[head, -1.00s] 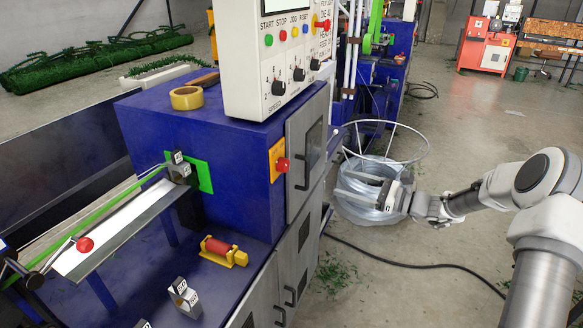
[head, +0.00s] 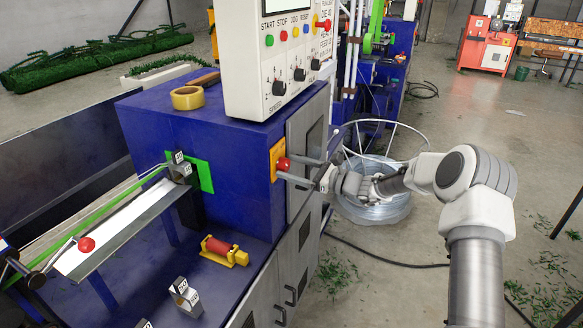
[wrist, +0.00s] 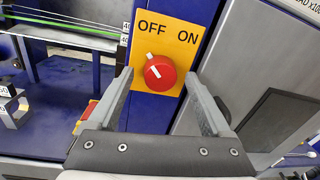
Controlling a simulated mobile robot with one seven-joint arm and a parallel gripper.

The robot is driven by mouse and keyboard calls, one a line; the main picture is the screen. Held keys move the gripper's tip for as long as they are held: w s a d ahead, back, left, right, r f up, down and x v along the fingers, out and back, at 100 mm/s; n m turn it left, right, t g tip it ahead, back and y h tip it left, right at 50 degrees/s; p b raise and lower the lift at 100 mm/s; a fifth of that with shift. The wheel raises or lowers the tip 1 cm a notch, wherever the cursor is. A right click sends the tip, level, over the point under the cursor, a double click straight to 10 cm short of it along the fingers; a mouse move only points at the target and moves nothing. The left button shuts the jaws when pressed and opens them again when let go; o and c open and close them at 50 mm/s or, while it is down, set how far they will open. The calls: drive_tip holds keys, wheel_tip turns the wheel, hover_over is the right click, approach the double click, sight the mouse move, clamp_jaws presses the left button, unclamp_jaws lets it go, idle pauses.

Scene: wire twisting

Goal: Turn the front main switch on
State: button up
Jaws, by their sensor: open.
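The main switch is a red round knob (wrist: 160,73) on a yellow plate (wrist: 178,25) marked OFF and ON, seen in the wrist view. The white mark on the knob points up and left, toward OFF. In the head view the red knob (head: 283,164) sits on the right end of the blue machine. My gripper (wrist: 158,80) is open, with one finger on each side of the knob and the tips close to the plate. Nothing is held. I cannot tell whether a finger touches the knob.
The control box (head: 262,60) with buttons and knobs stands above the switch. A grey cabinet door (head: 305,145) with a handle is just right of the plate. A wire coil (head: 375,208) sits on the floor behind my arm. A black cable crosses the floor.

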drive_tip(key=shift+w+a, duration=0.1)
drive_tip(key=shift+a, duration=0.1)
clamp_jaws()
idle(0.4)
